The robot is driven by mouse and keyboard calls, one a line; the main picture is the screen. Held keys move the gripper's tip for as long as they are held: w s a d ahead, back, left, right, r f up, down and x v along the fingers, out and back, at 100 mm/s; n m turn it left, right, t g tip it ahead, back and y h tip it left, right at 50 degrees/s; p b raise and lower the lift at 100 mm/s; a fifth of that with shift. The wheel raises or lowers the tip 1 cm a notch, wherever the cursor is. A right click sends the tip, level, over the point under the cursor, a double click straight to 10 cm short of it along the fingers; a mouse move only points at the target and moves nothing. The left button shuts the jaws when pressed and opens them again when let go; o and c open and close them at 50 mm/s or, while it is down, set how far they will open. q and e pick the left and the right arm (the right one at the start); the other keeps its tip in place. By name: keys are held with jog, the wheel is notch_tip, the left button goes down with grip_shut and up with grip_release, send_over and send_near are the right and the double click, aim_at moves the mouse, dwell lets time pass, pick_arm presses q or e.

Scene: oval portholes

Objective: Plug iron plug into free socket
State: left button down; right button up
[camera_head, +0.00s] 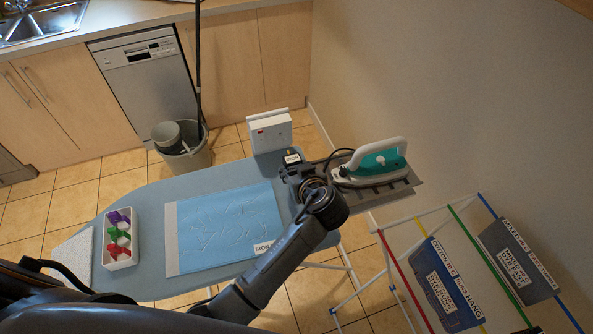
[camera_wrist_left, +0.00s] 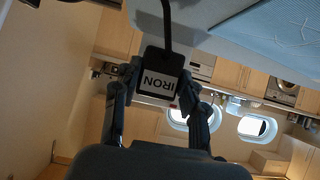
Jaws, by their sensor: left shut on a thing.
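My left gripper (camera_head: 291,163) is shut on the iron plug (camera_head: 292,157), a black block with a white IRON label. In the left wrist view the plug (camera_wrist_left: 158,78) sits between the two fingertips (camera_wrist_left: 160,82), its cord rising from it. The white socket box (camera_head: 270,131) stands at the far end of the ironing board, with a small red spot on its front. The plug is apart from it, nearer me and slightly right. The socket openings are too small to make out. The teal and white iron (camera_head: 375,162) rests on a grey rest right of the gripper.
The blue ironing board (camera_head: 150,200) carries a blue cloth (camera_head: 225,230) and a white tray (camera_head: 121,256) of coloured clips. A bucket (camera_head: 185,150) stands behind it. A drying rack (camera_head: 455,208) with labelled cloths stands at right. The wall is close on the right.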

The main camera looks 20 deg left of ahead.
aim_at(290, 155)
pick_arm(q)
jog(key=shift+w+a, duration=0.65)
jog(key=shift+w, duration=0.3)
jog(key=shift+w+a+b, duration=0.15)
jog(key=shift+w+a, duration=0.25)
jog(key=shift+w, duration=0.25)
jog(key=shift+w+a+b, duration=0.15)
jog(key=shift+w+a, duration=0.25)
jog(key=shift+w, duration=0.2)
jog(key=shift+s, duration=0.1)
jog(key=shift+r, duration=0.1)
jog(key=shift+w+a+b, duration=0.3)
jog(key=shift+w+a, duration=0.1)
jog(key=shift+w, duration=0.2)
jog(key=shift+w+a+b, duration=0.25)
jog(key=shift+w+a, duration=0.1)
jog(key=shift+w, duration=0.25)
dwell(0.7)
jog(key=shift+w+a+r, duration=0.15)
jog(key=shift+w, duration=0.05)
jog(key=c, duration=1)
grip_release()
jog(key=o, duration=0.3)
jog(key=shift+w+a, duration=0.1)
jog(key=shift+o, duration=0.2)
jog(key=shift+f, duration=0.2)
